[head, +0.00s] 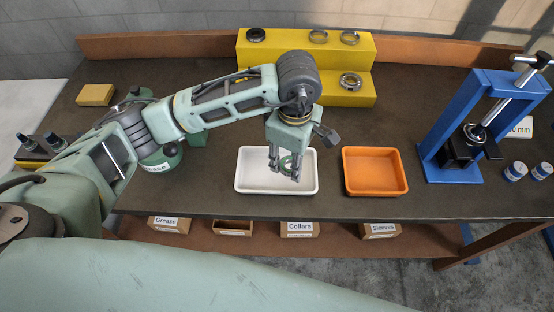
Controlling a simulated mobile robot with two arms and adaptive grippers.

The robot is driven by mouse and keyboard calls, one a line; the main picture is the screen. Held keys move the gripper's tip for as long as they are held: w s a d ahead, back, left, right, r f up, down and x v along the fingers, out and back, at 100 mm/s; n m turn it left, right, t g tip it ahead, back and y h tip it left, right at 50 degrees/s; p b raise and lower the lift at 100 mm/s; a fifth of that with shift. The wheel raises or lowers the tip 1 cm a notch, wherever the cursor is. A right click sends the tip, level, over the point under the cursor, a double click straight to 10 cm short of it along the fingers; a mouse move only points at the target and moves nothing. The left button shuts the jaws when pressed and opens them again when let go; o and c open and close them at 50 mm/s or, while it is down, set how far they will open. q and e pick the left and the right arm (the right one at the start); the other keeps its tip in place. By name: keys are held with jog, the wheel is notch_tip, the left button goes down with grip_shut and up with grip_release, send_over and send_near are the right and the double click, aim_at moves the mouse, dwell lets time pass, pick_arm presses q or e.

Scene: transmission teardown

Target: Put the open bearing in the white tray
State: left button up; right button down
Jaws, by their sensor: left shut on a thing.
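My left gripper (286,173) points down over the white tray (245,180). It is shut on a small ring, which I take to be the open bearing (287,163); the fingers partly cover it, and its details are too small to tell. The ring stands on edge between the fingertips. I cannot tell whether it touches the tray floor. The rest of the tray looks empty. My right gripper is not in view.
An orange tray (375,190) stands just right of the white tray. A yellow stepped stand (300,75) with several rings is behind. A blue press (433,140) stands at the right, near two small blue-and-white cylinders (515,171). Labelled boxes sit on the lower shelf.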

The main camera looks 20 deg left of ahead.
pick_arm(q)
jog(key=a+f, duration=0.1)
jog(key=w+a+f+p, duration=0.1)
jog(key=a, duration=0.1)
jog(key=shift+a, duration=0.25)
notch_tip(320, 180, down, 4)
jog(key=shift+a+r+p, duration=0.1)
jog(key=shift+p, duration=0.8)
jog(key=shift+f, duration=0.3)
jog(key=shift+w+f+b, duration=0.1)
jog(key=shift+f+b, duration=0.1)
jog(key=shift+b, duration=0.1)
jog(key=o, duration=1.3)
jog(key=shift+o, duration=0.2)
jog(key=shift+r, duration=0.1)
jog(key=shift+r, duration=0.1)
